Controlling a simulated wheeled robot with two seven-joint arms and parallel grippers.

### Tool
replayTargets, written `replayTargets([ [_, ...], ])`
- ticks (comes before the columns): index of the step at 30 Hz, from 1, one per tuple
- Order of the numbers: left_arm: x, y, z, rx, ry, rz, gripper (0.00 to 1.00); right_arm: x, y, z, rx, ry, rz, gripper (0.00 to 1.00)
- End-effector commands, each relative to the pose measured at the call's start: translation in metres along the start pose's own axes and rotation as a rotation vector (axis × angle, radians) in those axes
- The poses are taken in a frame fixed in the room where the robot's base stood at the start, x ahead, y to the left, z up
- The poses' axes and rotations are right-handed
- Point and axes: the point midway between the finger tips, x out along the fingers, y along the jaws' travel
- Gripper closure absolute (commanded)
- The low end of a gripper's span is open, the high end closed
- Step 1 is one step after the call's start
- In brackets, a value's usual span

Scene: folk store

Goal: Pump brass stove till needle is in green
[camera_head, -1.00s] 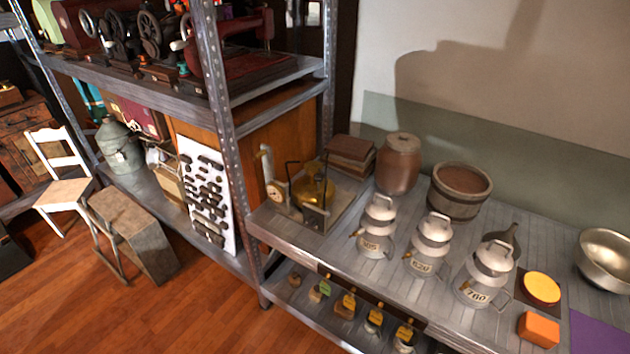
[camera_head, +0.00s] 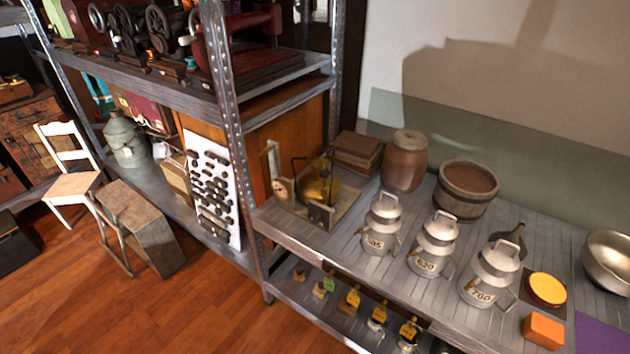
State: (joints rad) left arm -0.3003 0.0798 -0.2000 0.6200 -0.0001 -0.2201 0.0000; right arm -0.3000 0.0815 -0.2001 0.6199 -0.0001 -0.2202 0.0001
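The brass stove (camera_head: 321,186) has a rounded golden tank. It stands in a shallow tray (camera_head: 345,208) at the left end of the metal table, with dark wire supports around it. A round pale gauge dial (camera_head: 282,189) is at its left, beside an upright light-coloured post (camera_head: 274,160). The dial is too small to read the needle or any green zone. Neither of my grippers shows in the head view.
Metal cans (camera_head: 382,224) marked with numbers stand right of the stove. Behind are brown books (camera_head: 356,151), a brown jar (camera_head: 405,161) and a wooden tub (camera_head: 465,190). A metal shelf post (camera_head: 223,110) rises left of the stove. Open floor (camera_head: 215,310) lies front left.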

Motion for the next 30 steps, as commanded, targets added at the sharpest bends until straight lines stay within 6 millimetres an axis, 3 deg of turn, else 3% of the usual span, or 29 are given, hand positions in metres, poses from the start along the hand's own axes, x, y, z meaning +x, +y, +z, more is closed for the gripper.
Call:
replayTargets([
  [1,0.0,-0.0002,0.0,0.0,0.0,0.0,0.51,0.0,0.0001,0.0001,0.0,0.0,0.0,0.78],
  [6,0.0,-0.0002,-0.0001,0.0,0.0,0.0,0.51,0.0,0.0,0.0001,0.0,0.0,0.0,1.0],
  [30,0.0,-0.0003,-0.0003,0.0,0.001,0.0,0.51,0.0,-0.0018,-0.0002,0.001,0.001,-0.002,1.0],
])
